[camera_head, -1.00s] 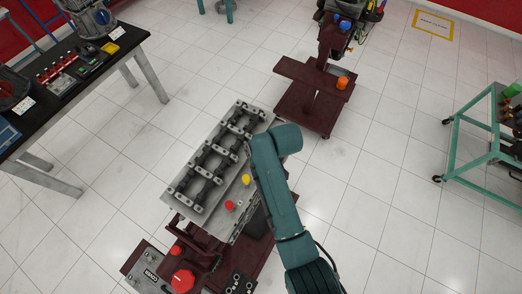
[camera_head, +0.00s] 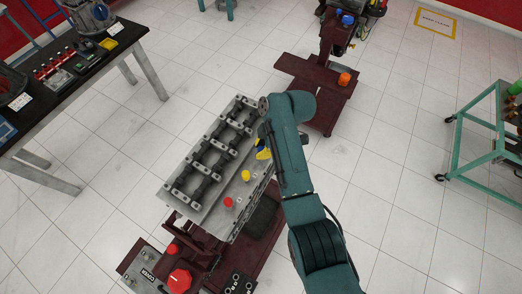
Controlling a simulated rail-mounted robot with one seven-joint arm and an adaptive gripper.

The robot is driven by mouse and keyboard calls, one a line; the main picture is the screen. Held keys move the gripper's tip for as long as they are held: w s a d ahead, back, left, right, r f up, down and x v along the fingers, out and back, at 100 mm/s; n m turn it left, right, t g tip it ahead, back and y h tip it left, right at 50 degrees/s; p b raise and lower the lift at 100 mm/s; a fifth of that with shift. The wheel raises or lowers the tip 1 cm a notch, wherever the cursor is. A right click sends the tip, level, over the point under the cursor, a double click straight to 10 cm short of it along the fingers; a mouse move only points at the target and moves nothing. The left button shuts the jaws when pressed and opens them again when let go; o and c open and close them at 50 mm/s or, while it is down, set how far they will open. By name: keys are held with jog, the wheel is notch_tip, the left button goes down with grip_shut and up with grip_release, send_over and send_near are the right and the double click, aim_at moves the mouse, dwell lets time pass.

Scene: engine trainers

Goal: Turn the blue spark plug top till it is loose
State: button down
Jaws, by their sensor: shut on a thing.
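The grey engine block (camera_head: 187,202) stands tilted in the picture on a dark red stand. Along its right side are a red plug top (camera_head: 228,202), a yellow plug top (camera_head: 246,175) and, farther up, a small patch of the blue spark plug top (camera_head: 258,142). My gripper (camera_head: 262,149) is at the blue top, shut on it, with yellow showing beside the blue. My teal arm comes from the lower right and hides part of the gripper and the block's upper right side. The blue top's thread and seat cannot be seen.
A dark work table (camera_head: 72,98) with parts stands at the upper left. A dark red stand (camera_head: 313,68) with an orange knob (camera_head: 345,78) is beyond the arm. A teal trolley (camera_head: 478,121) is at the right. White floor lies clear between them.

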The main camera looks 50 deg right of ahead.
jog(key=n+g+b, duration=0.1)
jog(key=n+b, duration=0.1)
jog(key=n+y+b, duration=0.1)
jog(key=n+b, duration=0.1)
jog(key=shift+f+n+g, duration=0.3)
jog(key=shift+f+g, duration=0.1)
jog(key=n+g+b, duration=0.1)
jog(key=n+b, duration=0.2)
jog(key=shift+s+n, duration=0.1)
jog(key=shift+n, duration=0.2)
jog(key=n+g+b, duration=0.2)
jog(key=n, duration=0.2)
jog(key=shift+r+b, duration=0.1)
jog(key=shift+b, duration=0.2)
jog(key=shift+n+g+h+b, duration=0.4)
jog(key=shift+n+g+b, duration=0.2)
jog(key=shift+n+b, duration=1.05)
jog(key=shift+s+r+n, duration=0.1)
jog(key=shift+n, duration=0.35)
jog(key=c, duration=0.9)
grip_release()
jog(key=shift+c, duration=0.2)
jog(key=shift+o, duration=0.4)
jog(key=shift+r, duration=0.1)
